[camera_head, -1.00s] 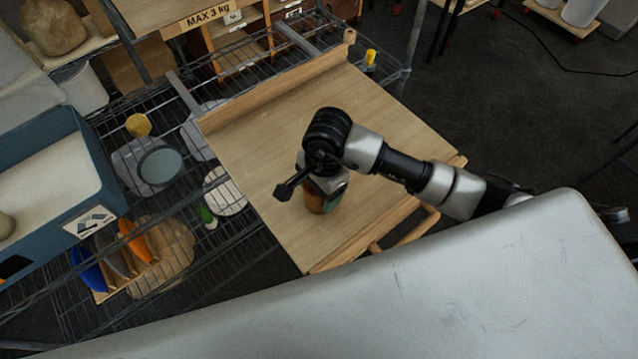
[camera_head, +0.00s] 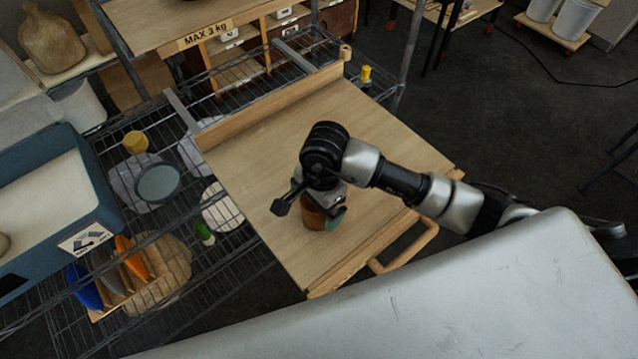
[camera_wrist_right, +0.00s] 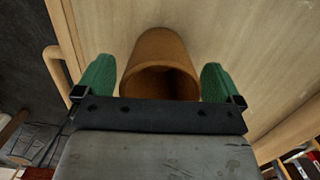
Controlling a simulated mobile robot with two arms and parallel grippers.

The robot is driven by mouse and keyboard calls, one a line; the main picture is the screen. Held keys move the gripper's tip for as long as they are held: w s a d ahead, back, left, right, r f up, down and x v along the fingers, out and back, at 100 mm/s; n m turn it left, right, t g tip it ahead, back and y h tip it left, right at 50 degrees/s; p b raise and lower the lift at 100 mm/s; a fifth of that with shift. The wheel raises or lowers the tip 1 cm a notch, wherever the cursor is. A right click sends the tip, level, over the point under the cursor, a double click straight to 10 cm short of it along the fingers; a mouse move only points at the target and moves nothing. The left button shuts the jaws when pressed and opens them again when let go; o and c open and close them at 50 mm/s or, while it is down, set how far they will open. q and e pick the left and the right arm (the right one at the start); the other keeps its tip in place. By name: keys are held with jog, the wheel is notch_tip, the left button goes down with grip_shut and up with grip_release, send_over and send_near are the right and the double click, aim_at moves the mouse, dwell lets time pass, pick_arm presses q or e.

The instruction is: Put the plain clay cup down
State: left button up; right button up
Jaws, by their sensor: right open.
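The plain clay cup (camera_head: 314,216) is on the wooden board (camera_head: 258,150) in the head view, mostly hidden under my right gripper (camera_head: 324,213). In the right wrist view the brown cup (camera_wrist_right: 160,62) has its open mouth toward the camera. It lies between the two green fingers of my right gripper (camera_wrist_right: 158,80), with a gap to each side. The right gripper is open around the cup. The head view does not show clearly how the base meets the board. My left gripper is not in view.
The board has a raised back rail (camera_head: 270,105) and a wooden handle (camera_head: 408,248) at the front. A wire rack (camera_head: 235,262) lies left of it, with a blue bin (camera_head: 90,180) beyond. Much of the board is bare. A pale surface (camera_head: 440,310) fills the foreground.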

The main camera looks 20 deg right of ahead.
notch_tip(320, 180, up, 11)
jog(key=d+b, duration=0.1)
jog(key=b, duration=0.1)
jog(key=shift+w+d+b, duration=0.15)
jog(key=shift+w+b, duration=0.15)
jog(key=shift+b, duration=0.1)
jog(key=shift+r, duration=0.1)
